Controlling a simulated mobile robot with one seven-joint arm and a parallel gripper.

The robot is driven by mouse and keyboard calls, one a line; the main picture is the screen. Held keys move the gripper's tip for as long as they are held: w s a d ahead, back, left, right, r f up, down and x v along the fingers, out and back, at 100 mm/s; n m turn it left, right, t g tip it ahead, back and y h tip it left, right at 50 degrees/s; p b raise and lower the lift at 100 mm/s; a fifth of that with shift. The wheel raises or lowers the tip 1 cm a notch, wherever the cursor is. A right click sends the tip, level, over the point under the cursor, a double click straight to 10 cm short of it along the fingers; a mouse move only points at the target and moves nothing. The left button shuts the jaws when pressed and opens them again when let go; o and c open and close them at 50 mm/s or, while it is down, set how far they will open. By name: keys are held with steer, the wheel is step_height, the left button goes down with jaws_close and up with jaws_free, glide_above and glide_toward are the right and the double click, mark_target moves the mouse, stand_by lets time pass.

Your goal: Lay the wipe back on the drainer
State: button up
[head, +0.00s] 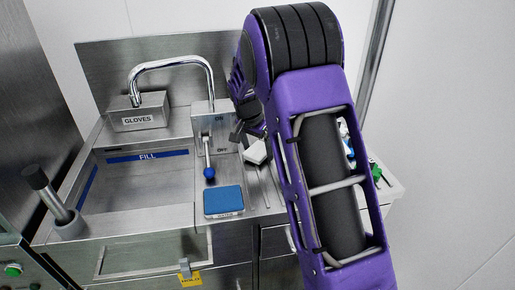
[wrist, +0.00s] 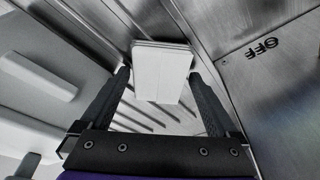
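The wipe (wrist: 162,68) is a white folded pad. In the wrist view it sits between the two fingertips of my gripper (wrist: 160,80), which close on its left and right sides. In the head view the wipe (head: 256,152) is a small, tilted white shape at the end of my gripper (head: 246,138), over the right side of the sink unit. The drainer (head: 262,187) is the grooved steel surface there. Its dark grooves (wrist: 150,120) show below the wipe in the wrist view. My purple arm hides the drainer's right part. Whether the wipe touches the drainer is unclear.
The lever with a blue knob (head: 209,172) stands close left of the wipe, by the ON/OFF panel (head: 219,133). A blue pad (head: 223,201) lies in front. The basin (head: 140,180), tap (head: 172,63) and GLOVES box (head: 138,117) are left. Small items (head: 376,172) show behind my arm.

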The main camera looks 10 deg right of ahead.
mark_target(252, 156)
steer(key=shift+d, duration=0.1)
steer(key=shift+r, duration=0.45)
steer(key=p+v, duration=0.1)
steer(key=v, duration=1)
steer(key=shift+a+r+p, duration=0.2)
steer(key=shift+p, duration=0.1)
steer(key=shift+r, duration=0.1)
